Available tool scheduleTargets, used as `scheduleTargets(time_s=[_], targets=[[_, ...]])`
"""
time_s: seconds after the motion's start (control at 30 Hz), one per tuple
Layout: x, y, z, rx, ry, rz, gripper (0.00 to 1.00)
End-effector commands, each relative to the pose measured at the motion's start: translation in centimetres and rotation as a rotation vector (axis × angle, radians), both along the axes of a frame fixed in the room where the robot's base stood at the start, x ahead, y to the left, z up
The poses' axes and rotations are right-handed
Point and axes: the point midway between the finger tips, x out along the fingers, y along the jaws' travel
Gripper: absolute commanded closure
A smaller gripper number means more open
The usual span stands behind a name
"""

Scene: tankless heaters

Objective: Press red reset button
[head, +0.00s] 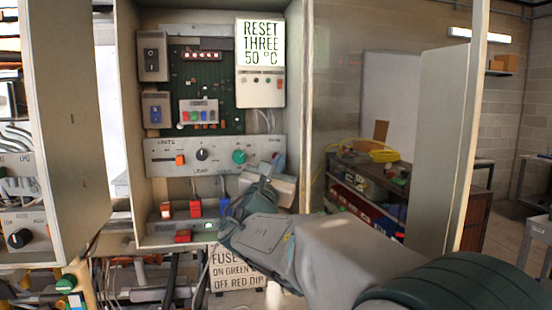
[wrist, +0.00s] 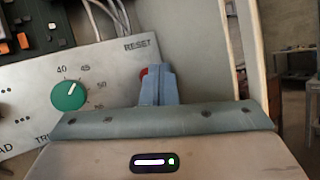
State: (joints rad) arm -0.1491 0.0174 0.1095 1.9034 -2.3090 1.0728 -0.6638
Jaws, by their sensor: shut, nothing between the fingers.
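The red reset button (wrist: 144,72) shows in the wrist view as a small red patch under the printed word RESET, at the right end of the white control panel (wrist: 110,95). My fingers hide part of it. My gripper (wrist: 160,70) is shut and empty, with its blue-grey fingertips right at the button's right side in the picture. I cannot tell whether they touch it. In the head view my gripper (head: 279,163) reaches the panel's right end, and I cannot make out the button there.
A green dial (wrist: 69,95) sits left of the button; the panel also has a black knob (head: 202,154) and an orange switch (head: 180,160). The open cabinet's side wall (head: 298,110) stands close to the right of my gripper. Red blocks (head: 195,209) are below.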

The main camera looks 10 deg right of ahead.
Motion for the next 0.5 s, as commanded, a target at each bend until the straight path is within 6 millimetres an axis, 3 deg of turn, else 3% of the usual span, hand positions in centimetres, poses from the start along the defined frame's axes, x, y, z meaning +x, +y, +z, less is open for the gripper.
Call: scheduleTargets(time_s=[0.5], targets=[[0.66, 0.00, -0.13, 0.000, 0.001, 0.000, 1.00]])
